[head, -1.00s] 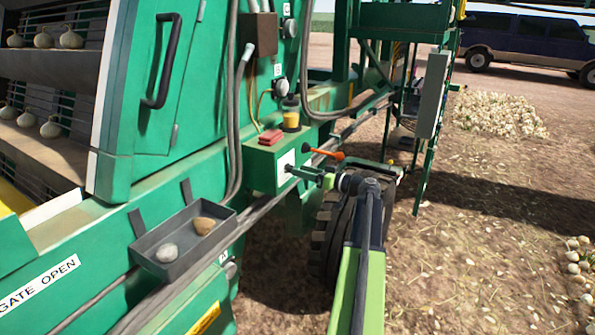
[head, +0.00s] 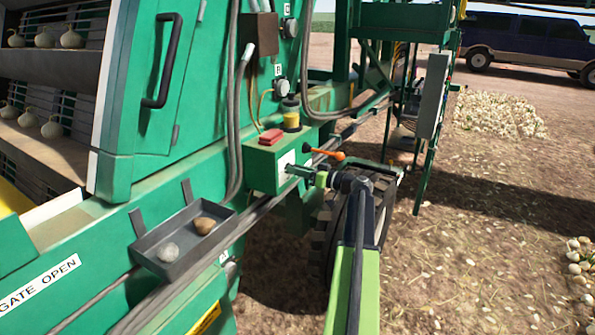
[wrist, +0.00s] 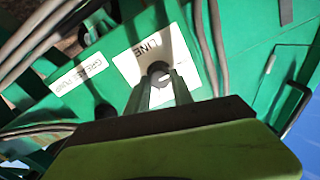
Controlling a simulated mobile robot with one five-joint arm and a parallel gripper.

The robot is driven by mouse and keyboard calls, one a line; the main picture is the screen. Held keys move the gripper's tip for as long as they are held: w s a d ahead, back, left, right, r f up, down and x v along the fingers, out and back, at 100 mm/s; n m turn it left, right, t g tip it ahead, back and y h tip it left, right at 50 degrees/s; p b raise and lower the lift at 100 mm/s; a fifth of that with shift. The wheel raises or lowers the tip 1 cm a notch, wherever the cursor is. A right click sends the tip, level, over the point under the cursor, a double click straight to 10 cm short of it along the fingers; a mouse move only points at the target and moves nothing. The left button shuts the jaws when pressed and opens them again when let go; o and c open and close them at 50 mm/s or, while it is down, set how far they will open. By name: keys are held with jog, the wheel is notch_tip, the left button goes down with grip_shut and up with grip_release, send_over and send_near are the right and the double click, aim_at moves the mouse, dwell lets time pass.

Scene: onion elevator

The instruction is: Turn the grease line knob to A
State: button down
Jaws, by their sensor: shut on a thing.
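The grease line knob (wrist: 158,70) is a small dark round knob on a white plate (wrist: 143,55) that reads "LINE" in the wrist view. My gripper (wrist: 162,82) is shut on the knob, with one finger on each side of it. In the head view my gripper (head: 291,169) reaches the white plate (head: 286,161) on the front of the green box (head: 262,170). The fingers hide the knob there. I cannot make out a letter A or the knob's pointer.
An orange-tipped lever (head: 328,153) sticks out just above my gripper. A red block (head: 271,136) and a yellow jar (head: 291,119) stand on the box. A grey tray (head: 160,268) with two round objects is at lower left. Open ground lies to the right.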

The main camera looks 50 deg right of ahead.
jog(key=shift+m, duration=0.3)
jog(key=m, duration=1.1)
jog(key=shift+d+f, duration=0.15)
jog(key=shift+f, duration=0.05)
dwell(0.4)
jog(key=c, duration=1.1)
grip_release()
jog(key=v, duration=1.7)
jog(key=shift+s, duration=0.2)
